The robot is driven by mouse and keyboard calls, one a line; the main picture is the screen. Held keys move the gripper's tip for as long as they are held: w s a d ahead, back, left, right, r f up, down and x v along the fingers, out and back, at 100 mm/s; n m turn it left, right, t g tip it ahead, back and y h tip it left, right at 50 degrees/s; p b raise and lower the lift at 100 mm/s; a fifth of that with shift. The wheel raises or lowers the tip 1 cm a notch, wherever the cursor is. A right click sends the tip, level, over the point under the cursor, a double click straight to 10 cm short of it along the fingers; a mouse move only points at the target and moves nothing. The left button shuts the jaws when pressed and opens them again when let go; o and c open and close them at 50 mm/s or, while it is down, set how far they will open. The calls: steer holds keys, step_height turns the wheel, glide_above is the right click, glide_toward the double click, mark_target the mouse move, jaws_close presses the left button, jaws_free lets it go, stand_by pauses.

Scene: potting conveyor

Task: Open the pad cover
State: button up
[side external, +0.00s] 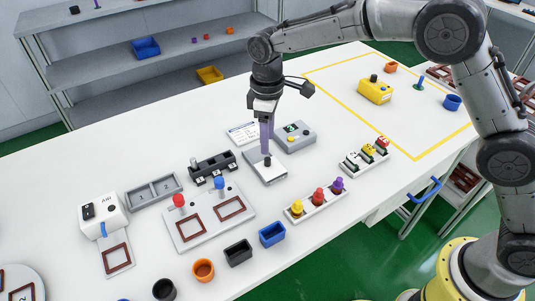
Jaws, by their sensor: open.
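A low grey unit with a pale top (265,172) stands on the white table near the middle of the side external view. It looks like the pad with its cover, but I cannot make out a hinge. A small dark knob (267,161) stands on it. My gripper (266,151) points straight down just above the knob, with nothing visibly held. The fingers look purple and narrow from this side, and the gap between them is hard to see. I cannot tell whether they touch the knob.
A grey device with a small screen (294,136) stands close behind on the right, beside a white card (242,133). A black rack (213,165) is to the left. A tray with coloured knobs (317,201) and a switch block (364,157) lie to the right.

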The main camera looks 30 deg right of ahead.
mark_target(267, 158)
step_height(267, 158, down, 6)
steer(key=shift+f, duration=0.15)
stand_by(0.3)
jaws_close()
stand_by(1.3)
